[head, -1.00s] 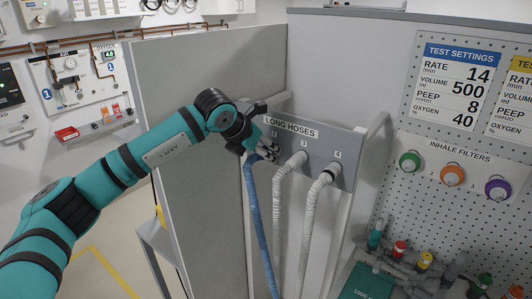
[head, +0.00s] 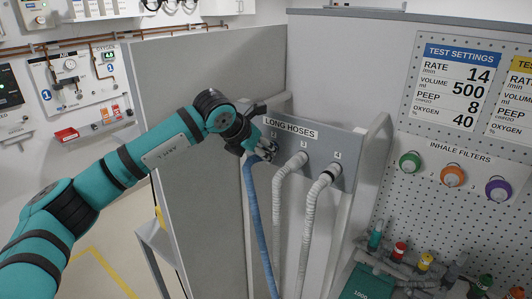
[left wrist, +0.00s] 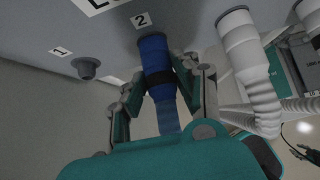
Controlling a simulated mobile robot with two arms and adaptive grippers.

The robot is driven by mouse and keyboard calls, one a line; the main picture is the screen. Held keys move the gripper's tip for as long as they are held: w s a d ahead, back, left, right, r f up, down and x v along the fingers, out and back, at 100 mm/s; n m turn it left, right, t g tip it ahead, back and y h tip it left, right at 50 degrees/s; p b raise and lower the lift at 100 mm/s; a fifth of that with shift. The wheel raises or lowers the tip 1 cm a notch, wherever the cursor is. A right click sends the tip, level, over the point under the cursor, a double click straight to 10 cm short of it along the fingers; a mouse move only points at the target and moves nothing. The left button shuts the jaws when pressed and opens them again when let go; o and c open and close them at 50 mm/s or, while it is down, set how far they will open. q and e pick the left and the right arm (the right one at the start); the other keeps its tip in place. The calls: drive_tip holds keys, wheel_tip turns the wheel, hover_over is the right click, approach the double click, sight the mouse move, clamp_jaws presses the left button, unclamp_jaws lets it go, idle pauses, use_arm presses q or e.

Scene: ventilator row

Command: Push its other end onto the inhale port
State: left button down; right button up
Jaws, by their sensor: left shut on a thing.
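The blue hose (head: 256,220) hangs down from peg 2 of the rack labelled LONG HOSES (head: 346,142). Its blue end cuff with a dark band (left wrist: 153,53) fills the middle of the left wrist view, its top against the rack by the number 2. My left gripper (head: 266,150) is at that cuff, shut on it, one finger on each side (left wrist: 165,82). The hose's lower end runs out of the picture. I cannot make out an inhale port in these views. My right gripper is not seen.
Two white hoses (head: 281,200) (head: 311,215) hang close beside, on pegs 3 and 4. Peg 1 (left wrist: 87,68) is empty. A grey partition (head: 200,160) stands left of the rack. A pegboard with INHALE FILTERS (head: 455,150) is at the right, above several coloured-capped parts.

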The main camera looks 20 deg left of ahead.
use_arm(q)
drive_tip(key=shift+s+f, duration=0.1)
drive_tip(key=shift+f, duration=0.05)
drive_tip(key=shift+s+a+b, duration=0.25)
drive_tip(key=shift+s+b, duration=0.15)
drive_tip(key=shift+s, duration=0.15)
drive_tip(key=shift+s+a+b, duration=0.2)
drive_tip(key=shift+s+b, duration=0.2)
drive_tip(key=shift+s, duration=0.15)
drive_tip(key=shift+s+a+r+b, duration=0.15)
drive_tip(key=shift+s+b, duration=0.15)
drive_tip(key=shift+s, duration=0.2)
drive_tip(key=shift+s+a+b, duration=0.2)
drive_tip(key=shift+s+b, duration=0.05)
drive_tip(key=shift+s, duration=0.2)
drive_tip(key=shift+s+a+r+b, duration=0.15)
drive_tip(key=shift+s+b, duration=0.15)
drive_tip(key=shift+s, duration=0.2)
drive_tip(key=shift+f, duration=0.15)
